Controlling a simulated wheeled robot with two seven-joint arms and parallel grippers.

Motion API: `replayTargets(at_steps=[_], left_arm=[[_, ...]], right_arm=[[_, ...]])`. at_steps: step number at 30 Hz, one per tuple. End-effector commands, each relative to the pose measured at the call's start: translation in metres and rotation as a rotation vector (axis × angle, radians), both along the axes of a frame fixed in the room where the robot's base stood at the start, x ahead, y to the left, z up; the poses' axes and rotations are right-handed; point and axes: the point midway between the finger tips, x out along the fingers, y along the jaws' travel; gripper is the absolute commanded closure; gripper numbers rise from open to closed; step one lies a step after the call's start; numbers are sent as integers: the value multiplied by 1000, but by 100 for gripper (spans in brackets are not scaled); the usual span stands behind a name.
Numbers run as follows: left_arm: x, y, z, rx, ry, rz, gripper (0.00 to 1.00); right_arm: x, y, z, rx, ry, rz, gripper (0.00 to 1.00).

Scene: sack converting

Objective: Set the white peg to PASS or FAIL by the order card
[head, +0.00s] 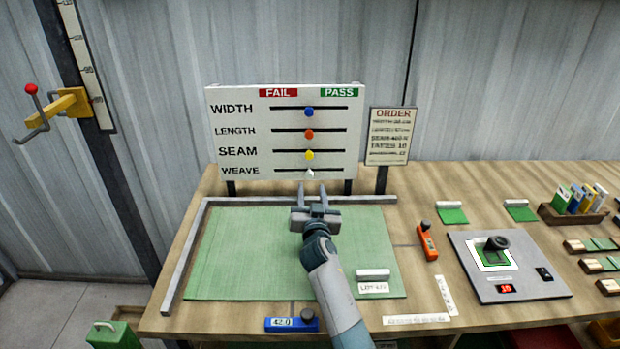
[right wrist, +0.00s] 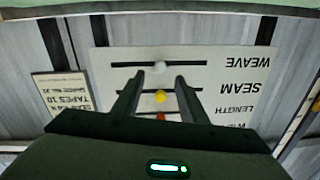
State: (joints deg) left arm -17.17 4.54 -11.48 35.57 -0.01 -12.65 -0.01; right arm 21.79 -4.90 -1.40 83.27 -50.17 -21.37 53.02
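The white peg (head: 309,173) sits near the middle of the WEAVE slot, the lowest row of the white board (head: 230,120). FAIL is marked at the board's top left, PASS at its top right. The order card (head: 390,136) stands right of the board; TAPES 10 reads, most other lines are too small. My right gripper (head: 311,190) is open and empty, its two fingers pointing at the board just below the peg. In the right wrist view, upside down, the white peg (right wrist: 160,67) shows in the gap beyond the fingertips (right wrist: 158,82). My left gripper is not in view.
Blue (head: 308,112), orange (head: 309,134) and yellow (head: 309,155) pegs sit mid-slot above. A green mat (head: 240,255) with a lot label (head: 373,288) lies below. An orange tool (head: 427,241) and a grey device (head: 520,285) lie right on the bench.

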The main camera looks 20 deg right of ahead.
Motion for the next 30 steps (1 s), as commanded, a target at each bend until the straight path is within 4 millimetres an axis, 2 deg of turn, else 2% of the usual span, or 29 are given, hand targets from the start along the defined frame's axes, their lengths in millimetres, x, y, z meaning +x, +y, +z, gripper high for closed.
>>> replayTargets(at_steps=[6,12,18,27,28,30], left_arm=[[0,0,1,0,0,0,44],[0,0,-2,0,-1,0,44],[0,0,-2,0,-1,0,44],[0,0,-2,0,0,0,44],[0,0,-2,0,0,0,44],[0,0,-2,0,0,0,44]], right_arm=[[33,-8,1,-2,-1,0,61],[55,-13,0,-2,-1,0,61],[64,-15,0,-1,0,0,61],[65,-15,0,0,0,0,61],[65,-15,0,0,0,0,64],[65,-15,0,0,0,0,80]])
